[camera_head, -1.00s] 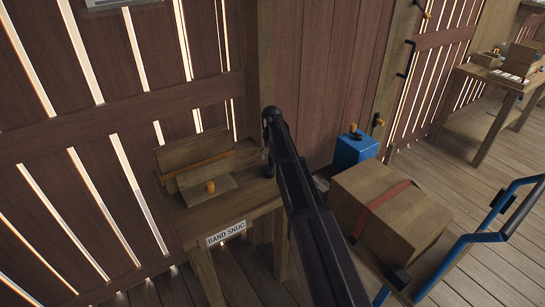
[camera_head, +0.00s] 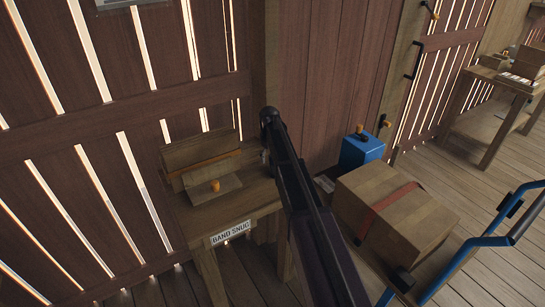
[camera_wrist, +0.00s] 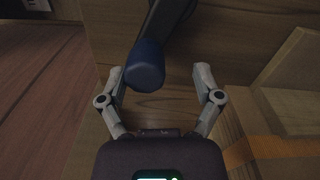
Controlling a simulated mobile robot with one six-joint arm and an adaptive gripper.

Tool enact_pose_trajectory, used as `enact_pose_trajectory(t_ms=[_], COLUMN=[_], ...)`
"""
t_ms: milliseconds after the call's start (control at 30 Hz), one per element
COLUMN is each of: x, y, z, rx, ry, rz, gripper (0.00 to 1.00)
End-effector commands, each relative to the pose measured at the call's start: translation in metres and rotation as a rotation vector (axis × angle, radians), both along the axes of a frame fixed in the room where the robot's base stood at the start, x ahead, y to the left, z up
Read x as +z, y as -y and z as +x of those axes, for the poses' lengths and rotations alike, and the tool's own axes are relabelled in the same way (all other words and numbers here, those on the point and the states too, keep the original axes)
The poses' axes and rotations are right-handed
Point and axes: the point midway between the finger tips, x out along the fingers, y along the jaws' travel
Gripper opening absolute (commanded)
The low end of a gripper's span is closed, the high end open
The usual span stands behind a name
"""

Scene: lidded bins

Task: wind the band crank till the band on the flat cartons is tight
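The flat cartons (camera_head: 205,150) stand on a small wooden bench with a sign reading BAND SNUG (camera_head: 230,232). An orange band (camera_head: 207,163) runs across them, and it also shows at the right in the wrist view (camera_wrist: 268,148). In the wrist view, a dark blue rounded grip on a dark arm, which looks like the band crank (camera_wrist: 146,66), sits between my gripper's (camera_wrist: 158,74) spread fingers, nearer the left one. The fingers are open and not visibly pressing on it. In the head view my arm hides the gripper and crank. I cannot tell how tight the band is.
An orange knob (camera_head: 215,186) sits in front of the cartons. To the right are a blue box (camera_head: 360,153), a large carton with a red strap (camera_head: 415,222) and a blue-railed cart (camera_head: 470,241). A second bench (camera_head: 490,110) stands far right. A slatted wall is behind the bench.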

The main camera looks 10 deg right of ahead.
Motion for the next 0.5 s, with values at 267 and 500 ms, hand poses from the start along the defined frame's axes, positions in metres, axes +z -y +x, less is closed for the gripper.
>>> enact_pose_trajectory(t_ms=[267, 500], x=[0.000, 0.000], y=[-0.010, -0.017], z=[-0.004, -0.008], rx=[0.192, 0.359], ry=[0.000, 0.000], rz=[0.001, 0.001], gripper=[0.81, 0.81])
